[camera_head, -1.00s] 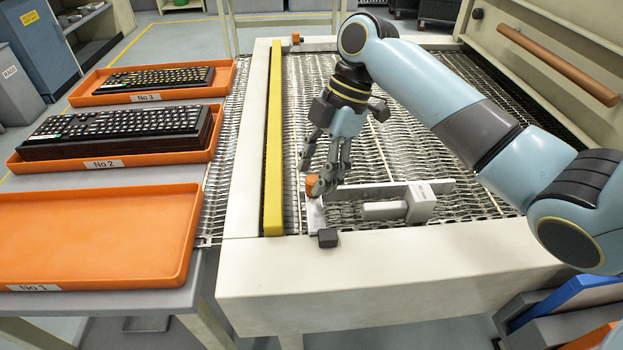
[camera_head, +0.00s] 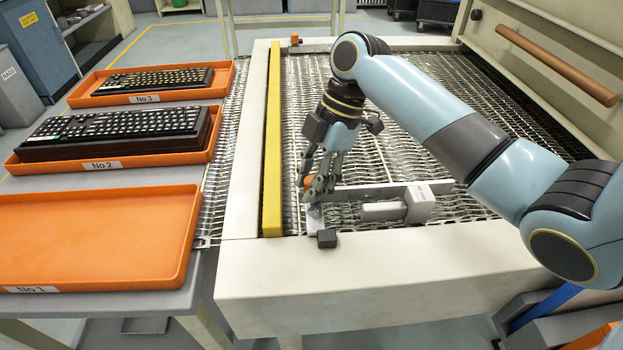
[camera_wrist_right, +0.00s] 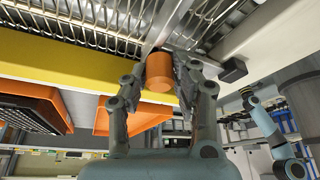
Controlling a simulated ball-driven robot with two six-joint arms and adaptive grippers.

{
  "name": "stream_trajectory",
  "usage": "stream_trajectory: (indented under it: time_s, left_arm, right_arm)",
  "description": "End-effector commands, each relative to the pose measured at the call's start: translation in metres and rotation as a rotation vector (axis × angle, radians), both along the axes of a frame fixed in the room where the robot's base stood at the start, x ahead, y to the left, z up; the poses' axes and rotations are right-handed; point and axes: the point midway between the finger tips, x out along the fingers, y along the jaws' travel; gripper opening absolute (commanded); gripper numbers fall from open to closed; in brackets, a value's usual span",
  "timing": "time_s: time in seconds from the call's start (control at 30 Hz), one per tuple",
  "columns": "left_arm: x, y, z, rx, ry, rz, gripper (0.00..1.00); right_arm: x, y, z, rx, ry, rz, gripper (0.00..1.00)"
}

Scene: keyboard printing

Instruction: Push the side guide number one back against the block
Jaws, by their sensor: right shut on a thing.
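The side guide is a flat metal bar (camera_head: 375,193) lying across the mesh, with a short plate (camera_head: 314,218) at its left end and an orange knob (camera_head: 307,182). My right gripper (camera_head: 315,190) is shut on this knob. The right wrist view shows the knob (camera_wrist_right: 159,72) between the two fingers, with the metal bar beyond it. A small dark block (camera_head: 327,238) sits on the front frame edge by the plate's near end; I cannot tell whether they touch. A pale block (camera_head: 420,203) with a cylinder stands at the bar's right. My left gripper is not visible.
A yellow rail (camera_head: 273,140) runs along the left of the mesh. An empty orange tray No.1 (camera_head: 187,235) lies at the left, with keyboards in trays No.2 (camera_head: 150,158) and No.3 (camera_head: 140,99) behind. The mesh behind the gripper is clear.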

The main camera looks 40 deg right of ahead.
Motion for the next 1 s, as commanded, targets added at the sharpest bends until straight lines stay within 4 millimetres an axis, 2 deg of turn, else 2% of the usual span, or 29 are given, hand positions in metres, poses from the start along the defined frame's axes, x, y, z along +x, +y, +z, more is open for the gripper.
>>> stream_trajectory:
  time_s: [0.2, 0.4, 0.5, 0.8, 0.83, 1.0]
  left_arm:
    - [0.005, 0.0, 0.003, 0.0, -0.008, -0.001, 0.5]
    - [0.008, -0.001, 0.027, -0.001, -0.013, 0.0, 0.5]
    - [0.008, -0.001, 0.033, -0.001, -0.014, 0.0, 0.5]
    - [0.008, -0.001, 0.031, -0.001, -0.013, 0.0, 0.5]
    - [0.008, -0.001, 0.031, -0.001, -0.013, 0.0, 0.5]
    - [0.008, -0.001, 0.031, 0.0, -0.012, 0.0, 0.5]
  right_arm:
    - [-0.002, 0.001, 0.001, 0.0, 0.002, 0.001, 0.0]
    - [-0.03, 0.019, 0.003, 0.003, 0.006, 0.0, 0.0]
    - [-0.04, 0.024, 0.002, 0.002, 0.005, 0.0, 0.0]
    - [-0.042, 0.026, -0.001, 0.004, 0.007, 0.001, 0.0]
    - [-0.042, 0.026, -0.001, 0.004, 0.007, 0.001, 0.29]
    - [-0.042, 0.025, -0.001, 0.002, 0.005, 0.001, 0.5]
